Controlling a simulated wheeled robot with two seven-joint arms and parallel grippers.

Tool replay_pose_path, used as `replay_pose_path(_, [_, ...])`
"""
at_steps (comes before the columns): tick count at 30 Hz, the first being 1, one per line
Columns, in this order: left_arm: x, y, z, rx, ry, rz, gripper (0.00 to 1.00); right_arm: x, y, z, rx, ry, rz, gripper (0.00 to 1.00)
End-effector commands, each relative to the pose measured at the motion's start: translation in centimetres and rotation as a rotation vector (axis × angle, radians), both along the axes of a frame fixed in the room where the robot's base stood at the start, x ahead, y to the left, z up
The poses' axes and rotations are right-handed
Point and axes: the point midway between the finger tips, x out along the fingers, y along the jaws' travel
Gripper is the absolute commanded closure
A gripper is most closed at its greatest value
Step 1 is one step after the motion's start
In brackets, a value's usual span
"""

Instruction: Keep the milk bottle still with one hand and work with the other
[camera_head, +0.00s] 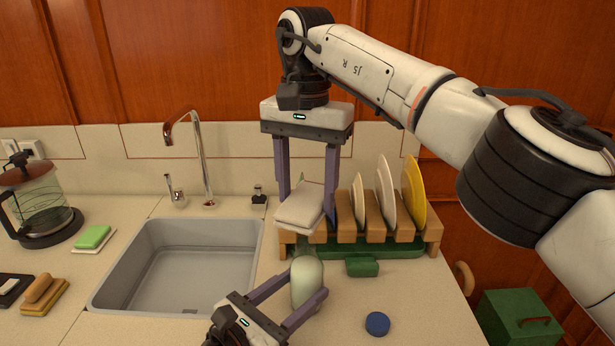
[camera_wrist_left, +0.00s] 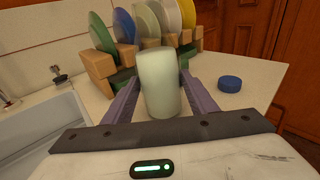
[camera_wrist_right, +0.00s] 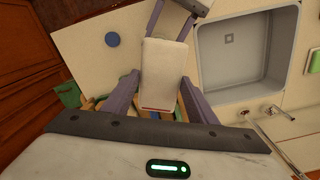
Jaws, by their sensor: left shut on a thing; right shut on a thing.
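The milk bottle (camera_head: 307,287) is a pale, whitish-green cylinder standing on the counter to the right of the sink. My left gripper (camera_head: 308,280) is shut around its sides. In the left wrist view the bottle (camera_wrist_left: 160,88) looks upright between the two fingers. My right gripper (camera_head: 306,205) is shut on a folded white cloth (camera_head: 299,208) and holds it in the air above the bottle. In the right wrist view the cloth (camera_wrist_right: 164,72) shows a red stripe near its edge and hides the bottle's body.
A blue cap (camera_head: 377,323) lies on the counter right of the bottle. Behind stand a wooden rack (camera_head: 433,232) with several plates and a small green block (camera_head: 362,267). The empty sink (camera_head: 185,262) is at left, with a tall tap (camera_head: 203,160). Front right counter is mostly clear.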

Motion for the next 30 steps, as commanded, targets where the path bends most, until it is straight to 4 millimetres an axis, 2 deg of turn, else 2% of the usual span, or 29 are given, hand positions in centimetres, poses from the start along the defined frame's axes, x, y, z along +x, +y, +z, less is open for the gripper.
replay_pose_path(11, [0.0, 0.0, 0.0, 0.000, 0.000, 0.000, 0.68, 0.0, 0.0, -3.5, 0.000, 0.001, 0.001, 0.66])
replay_pose_path(13, [0.0, 0.0, 0.0, 0.000, 0.000, 0.000, 0.68, 0.0, -0.1, -4.9, 0.000, 0.002, 0.000, 0.66])
replay_pose_path(15, [0.0, 0.0, 0.0, 0.000, 0.000, 0.000, 0.68, -0.7, 0.0, -4.6, 0.001, 0.000, 0.002, 0.72])
replay_pose_path(29, [0.0, 0.0, 0.0, -0.001, -0.001, 0.000, 0.68, -4.5, -0.1, -4.8, -0.001, 0.001, 0.002, 0.72])
replay_pose_path(30, [0.0, 0.0, 0.0, -0.001, -0.001, 0.000, 0.68, -4.1, 0.0, -4.7, 0.001, 0.002, -0.003, 0.72])
